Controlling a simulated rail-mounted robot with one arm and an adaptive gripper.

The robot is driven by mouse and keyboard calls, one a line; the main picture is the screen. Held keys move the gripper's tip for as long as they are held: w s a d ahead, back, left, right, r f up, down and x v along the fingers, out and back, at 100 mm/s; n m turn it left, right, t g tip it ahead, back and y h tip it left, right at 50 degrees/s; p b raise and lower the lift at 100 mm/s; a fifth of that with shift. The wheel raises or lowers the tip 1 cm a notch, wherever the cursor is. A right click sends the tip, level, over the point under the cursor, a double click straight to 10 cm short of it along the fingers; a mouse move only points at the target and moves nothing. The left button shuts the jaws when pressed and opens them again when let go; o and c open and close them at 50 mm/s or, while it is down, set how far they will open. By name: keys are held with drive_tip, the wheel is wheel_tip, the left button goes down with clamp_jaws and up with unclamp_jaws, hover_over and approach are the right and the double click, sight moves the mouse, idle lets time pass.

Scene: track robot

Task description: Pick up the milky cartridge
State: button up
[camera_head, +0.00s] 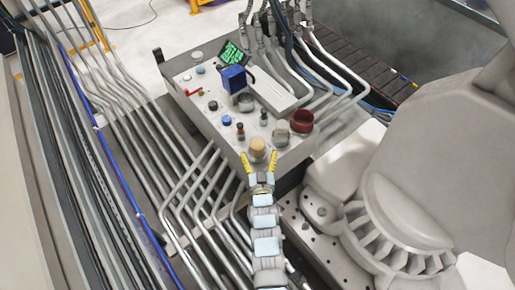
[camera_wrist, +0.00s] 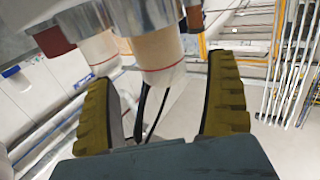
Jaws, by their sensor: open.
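A cream cylinder (camera_head: 257,147), which looks like the milky cartridge, stands at the near edge of the grey box top. In the wrist view the cream cylinder (camera_wrist: 155,50) has a thin red line and a paler end. My gripper (camera_head: 259,157) is at the near side of the box, its yellow fingers spread either side of the cylinder's near side. In the wrist view my gripper (camera_wrist: 162,75) is open and empty. The cylinder's pale end shows between the fingertips, with a visible gap to the right finger. I cannot tell whether the left finger touches anything.
A second pale cylinder (camera_head: 280,131) stands just behind, and a dark red cylinder (camera_head: 301,120) is to its right. Small knobs, a blue block (camera_head: 233,78) and a green-lit display (camera_head: 233,54) crowd the box top (camera_head: 205,127). Grey pipes run along the left and right.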

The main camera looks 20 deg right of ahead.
sight(258, 151)
drive_tip(key=shift+x, duration=2.4)
drive_tip(key=shift+a+f, duration=0.1)
drive_tip(key=shift+f, duration=0.05)
drive_tip(key=c, duration=1.4)
drive_tip(key=shift+o, duration=0.2)
